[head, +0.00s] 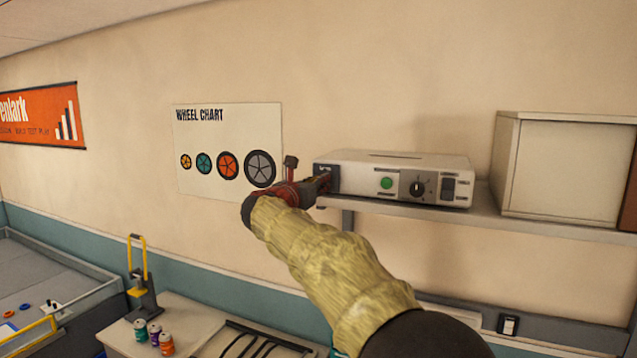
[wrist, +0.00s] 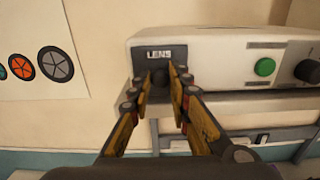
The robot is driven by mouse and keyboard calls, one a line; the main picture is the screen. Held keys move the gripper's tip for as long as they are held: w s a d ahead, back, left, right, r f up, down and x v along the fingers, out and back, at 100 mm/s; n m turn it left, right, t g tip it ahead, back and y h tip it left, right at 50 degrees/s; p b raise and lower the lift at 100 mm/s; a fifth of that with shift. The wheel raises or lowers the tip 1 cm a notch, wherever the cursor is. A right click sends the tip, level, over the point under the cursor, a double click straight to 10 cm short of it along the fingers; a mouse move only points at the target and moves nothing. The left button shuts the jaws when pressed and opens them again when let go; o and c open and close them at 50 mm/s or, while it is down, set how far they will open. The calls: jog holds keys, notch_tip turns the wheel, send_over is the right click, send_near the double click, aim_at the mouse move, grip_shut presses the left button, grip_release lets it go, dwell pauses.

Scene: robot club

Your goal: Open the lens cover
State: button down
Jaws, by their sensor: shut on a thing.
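The white device (head: 440,166) stands on a wall shelf. At its left front is the dark lens cover (head: 333,172), marked LENS in the wrist view (wrist: 148,54). The cover lies flat across the device's front face. A dark round knob (wrist: 160,78) sits below the lettering. My gripper (wrist: 161,80) has its fingertips on both sides of this knob and is shut on it. In the head view my gripper (head: 322,184) reaches the cover from the left and hides part of it.
The device also has a green button (head: 386,183), a dial (head: 417,188) and a switch (head: 449,189). A white cabinet (head: 560,168) stands further right on the shelf (head: 480,213). A wheel chart (head: 228,120) hangs to the left. Cans (head: 153,333) stand on a lower table.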

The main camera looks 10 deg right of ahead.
jog(key=s+d+b, duration=0.1)
jog(key=d, duration=0.1)
jog(key=s+d, duration=0.2)
jog(key=s+d+b, duration=0.1)
jog(key=d, duration=0.1)
jog(key=shift+s+d+b, duration=0.25)
jog(key=shift+s+b, duration=0.05)
jog(key=shift+s, duration=0.05)
jog(key=c, duration=1.7)
grip_release()
jog(key=shift+a, duration=0.1)
jog(key=v, duration=1.2)
